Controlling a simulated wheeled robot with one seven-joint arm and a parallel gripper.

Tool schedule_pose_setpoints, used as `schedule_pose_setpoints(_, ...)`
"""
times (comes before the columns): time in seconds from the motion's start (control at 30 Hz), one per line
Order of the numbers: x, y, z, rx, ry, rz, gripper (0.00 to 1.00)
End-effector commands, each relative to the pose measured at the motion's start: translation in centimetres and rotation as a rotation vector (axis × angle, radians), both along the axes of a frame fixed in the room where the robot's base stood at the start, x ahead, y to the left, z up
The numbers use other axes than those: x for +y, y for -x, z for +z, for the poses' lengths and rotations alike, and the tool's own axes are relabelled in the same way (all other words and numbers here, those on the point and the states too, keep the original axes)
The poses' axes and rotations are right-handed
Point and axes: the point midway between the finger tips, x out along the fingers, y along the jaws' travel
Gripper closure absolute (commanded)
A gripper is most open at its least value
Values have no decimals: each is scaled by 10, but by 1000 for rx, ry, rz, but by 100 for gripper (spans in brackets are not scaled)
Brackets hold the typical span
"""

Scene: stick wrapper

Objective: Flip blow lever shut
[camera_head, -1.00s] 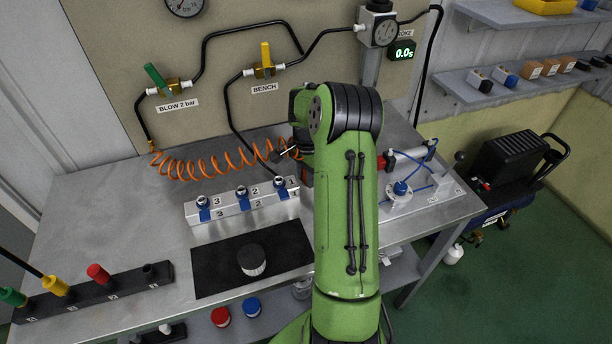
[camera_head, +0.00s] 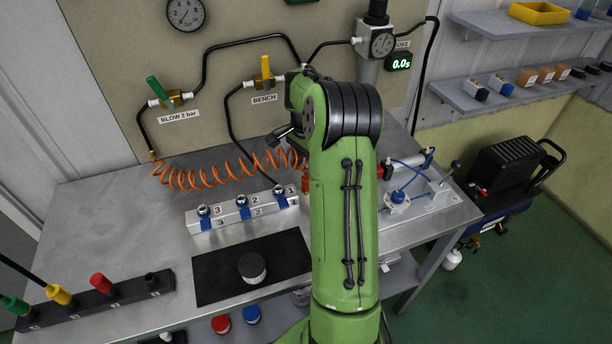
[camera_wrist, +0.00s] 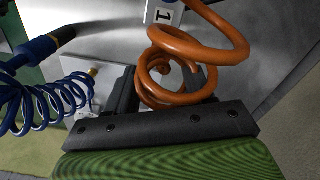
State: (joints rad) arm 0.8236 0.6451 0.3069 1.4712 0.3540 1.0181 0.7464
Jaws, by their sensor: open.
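The blow lever is a green handle (camera_head: 158,91) on a brass valve above the "BLOW 2 bar" label (camera_head: 179,116), on the back panel at left in the head view. It slants up and to the left. My gripper (camera_wrist: 163,90) shows in the wrist view as two dark fingers, open and apart, with orange coiled hose (camera_wrist: 200,47) between and beyond them. I cannot tell whether they touch the hose. In the head view my green arm hides most of the gripper, which is well to the right of the lever and apart from it.
A yellow bench lever (camera_head: 265,67) stands upright right of the blow lever. Black hoses run along the panel. The orange coil (camera_head: 205,174) lies along the bench's back. A numbered block (camera_head: 240,213) and a black mat (camera_head: 215,279) are in front.

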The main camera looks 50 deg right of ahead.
Motion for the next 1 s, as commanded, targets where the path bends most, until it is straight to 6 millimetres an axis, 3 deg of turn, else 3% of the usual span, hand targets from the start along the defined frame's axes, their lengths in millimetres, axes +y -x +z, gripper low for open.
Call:
schedule_pose_setpoints(0.03, 0, 0, 15, -2, 3, 0, 47)
schedule_pose_setpoints(0.1, 0, 0, 28, -1, 2, -1, 47)
schedule_pose_setpoints(0.27, 3, 0, 43, -1, 3, 10, 47)
schedule_pose_setpoints(0.37, 26, -1, 65, -14, 38, 114, 47)
schedule_pose_setpoints(0.47, 75, 5, 103, -41, 108, 335, 47)
schedule_pose_setpoints(0.57, 132, 27, 137, -80, 183, 597, 47)
schedule_pose_setpoints(0.7, 205, 80, 165, -163, 281, 973, 47)
schedule_pose_setpoints(0.83, 256, 140, 163, -263, 351, 1302, 47)
schedule_pose_setpoints(0.9, 273, 164, 156, -314, 375, 1437, 47)
schedule_pose_setpoints(1.0, 285, 184, 146, -363, 395, 1556, 47)
